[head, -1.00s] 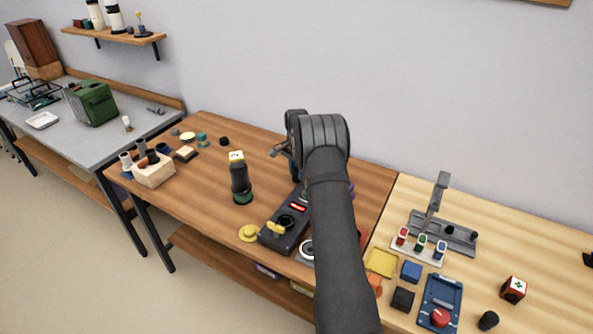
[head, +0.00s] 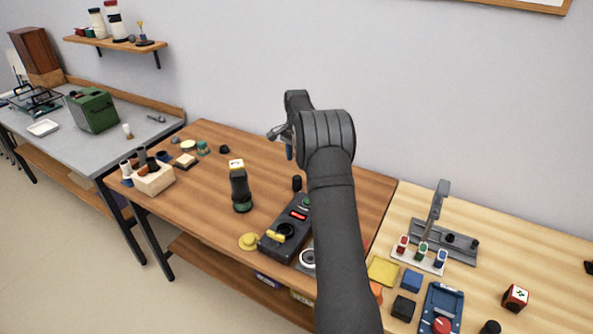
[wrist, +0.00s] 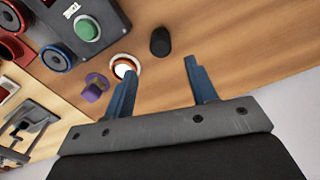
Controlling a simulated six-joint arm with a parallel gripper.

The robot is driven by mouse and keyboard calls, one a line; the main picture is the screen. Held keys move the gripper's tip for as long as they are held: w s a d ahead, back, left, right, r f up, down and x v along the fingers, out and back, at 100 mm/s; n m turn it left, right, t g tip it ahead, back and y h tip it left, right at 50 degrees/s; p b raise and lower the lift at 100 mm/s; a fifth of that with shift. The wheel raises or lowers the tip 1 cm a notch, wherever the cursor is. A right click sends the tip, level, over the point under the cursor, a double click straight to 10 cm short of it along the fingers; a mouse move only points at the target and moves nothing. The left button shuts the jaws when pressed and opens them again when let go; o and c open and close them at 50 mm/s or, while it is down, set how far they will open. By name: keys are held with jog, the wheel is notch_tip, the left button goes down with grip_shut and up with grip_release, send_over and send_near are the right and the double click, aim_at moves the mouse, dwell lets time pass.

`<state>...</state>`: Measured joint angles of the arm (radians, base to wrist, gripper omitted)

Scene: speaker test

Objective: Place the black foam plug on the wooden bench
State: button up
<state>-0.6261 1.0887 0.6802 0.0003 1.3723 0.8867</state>
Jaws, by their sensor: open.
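A small black plug (head: 297,183) stands on the brown wooden bench (head: 205,215), just behind the dark tester box. In the wrist view the black plug (wrist: 160,41) is on bare wood, beyond the fingertips and roughly between their lines, touching neither. I take it for the foam plug. My gripper (wrist: 162,66) is open with its blue fingers apart and nothing between them. In the head view my gripper (head: 289,153) is partly hidden by my wrist, above the back of the bench.
The dark tester box (head: 287,226) with a green button (wrist: 87,28) is close by. A white-and-orange ring (wrist: 124,67) and a purple piece (wrist: 95,87) lie near the plug. A dark bottle (head: 240,187) stands left. Bare wood lies right of the plug in the wrist view.

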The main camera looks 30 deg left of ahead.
aim_at(297, 178)
jog(key=shift+r, duration=1.4)
jog(key=shift+f, duration=0.15)
notch_tip(297, 178, down, 12)
jog(key=shift+r, duration=1.9)
